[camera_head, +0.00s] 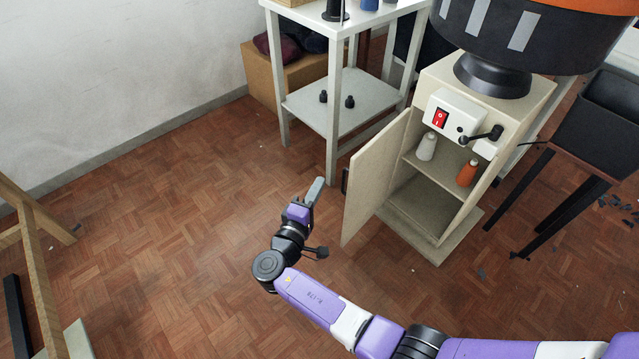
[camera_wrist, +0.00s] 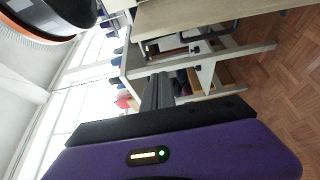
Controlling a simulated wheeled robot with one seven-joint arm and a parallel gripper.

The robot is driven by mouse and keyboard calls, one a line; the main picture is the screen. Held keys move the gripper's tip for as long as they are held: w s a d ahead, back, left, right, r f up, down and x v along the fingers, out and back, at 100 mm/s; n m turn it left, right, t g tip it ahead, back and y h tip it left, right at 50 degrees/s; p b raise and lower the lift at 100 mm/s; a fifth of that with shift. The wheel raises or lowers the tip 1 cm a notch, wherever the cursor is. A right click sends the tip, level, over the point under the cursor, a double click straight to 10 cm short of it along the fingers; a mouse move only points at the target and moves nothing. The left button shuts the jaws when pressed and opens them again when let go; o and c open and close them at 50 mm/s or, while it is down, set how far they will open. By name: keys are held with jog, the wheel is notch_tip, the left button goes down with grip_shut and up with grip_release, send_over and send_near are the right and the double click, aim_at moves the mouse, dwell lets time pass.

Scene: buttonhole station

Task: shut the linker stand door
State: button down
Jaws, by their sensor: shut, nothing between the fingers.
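The linker stand (camera_head: 512,107) is a cream cabinet at the right in the head view, with a dark round machine on top. Its door (camera_head: 378,178) is hinged on the cabinet's left side and stands wide open, swung out toward the front left. A dark handle (camera_head: 345,181) sits on the door's outer face. My gripper (camera_head: 317,187) is shut and empty, just left of the door's handle side, apparently apart from it. In the wrist view, my gripper's fingers (camera_wrist: 158,92) show together, and a pale panel edge runs across the top; I cannot tell if it is the door.
Inside the cabinet are a white cone (camera_head: 427,146) and an orange cone (camera_head: 467,173). A white shelf table (camera_head: 340,103) stands behind the door. A black bin (camera_head: 600,110) on dark legs stands right.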

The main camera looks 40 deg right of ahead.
jog(key=d, duration=0.8)
jog(key=shift+d+b, duration=0.35)
jog(key=shift+b, duration=0.05)
jog(key=shift+s, duration=0.1)
